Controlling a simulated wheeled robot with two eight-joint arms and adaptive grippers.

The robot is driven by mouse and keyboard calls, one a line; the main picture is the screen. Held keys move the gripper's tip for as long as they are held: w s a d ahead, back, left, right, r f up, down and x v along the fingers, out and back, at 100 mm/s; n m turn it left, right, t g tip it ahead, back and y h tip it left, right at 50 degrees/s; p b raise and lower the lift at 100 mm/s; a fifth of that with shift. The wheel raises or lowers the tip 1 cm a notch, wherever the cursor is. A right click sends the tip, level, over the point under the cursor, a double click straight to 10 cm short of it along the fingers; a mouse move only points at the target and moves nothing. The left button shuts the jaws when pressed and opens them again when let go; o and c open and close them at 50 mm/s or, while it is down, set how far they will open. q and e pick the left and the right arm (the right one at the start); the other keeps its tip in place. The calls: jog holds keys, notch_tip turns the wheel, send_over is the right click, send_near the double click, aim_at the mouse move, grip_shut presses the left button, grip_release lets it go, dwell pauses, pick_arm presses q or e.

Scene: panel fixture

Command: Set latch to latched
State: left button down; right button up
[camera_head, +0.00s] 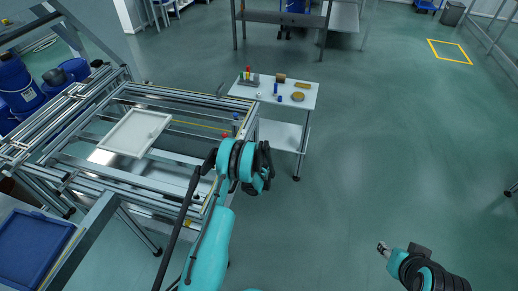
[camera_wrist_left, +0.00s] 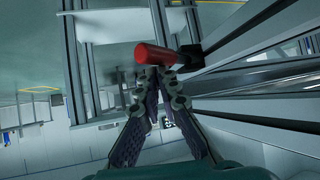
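The latch shows as a red cylindrical handle (camera_wrist_left: 153,53) on a dark mount (camera_wrist_left: 189,57) at the frame in the left wrist view. In the head view the red handle (camera_head: 224,135) is a small spot on the fixture's right edge. My left gripper (camera_wrist_left: 158,73) has its fingertips together just below the red handle in the wrist picture; whether they touch it I cannot tell. In the head view my left wrist hides these fingers. My right gripper (camera_head: 384,248) is at the lower right, away from the fixture, its fingers too small to judge.
The metal panel fixture (camera_head: 85,165) carries a white panel (camera_head: 134,132). A small white table (camera_head: 300,104) with several small items stands just beyond. Blue bins are at the left.

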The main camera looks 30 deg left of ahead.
pick_arm(q)
jog(key=shift+s+a+f, duration=0.15)
jog(key=shift+a, duration=0.15)
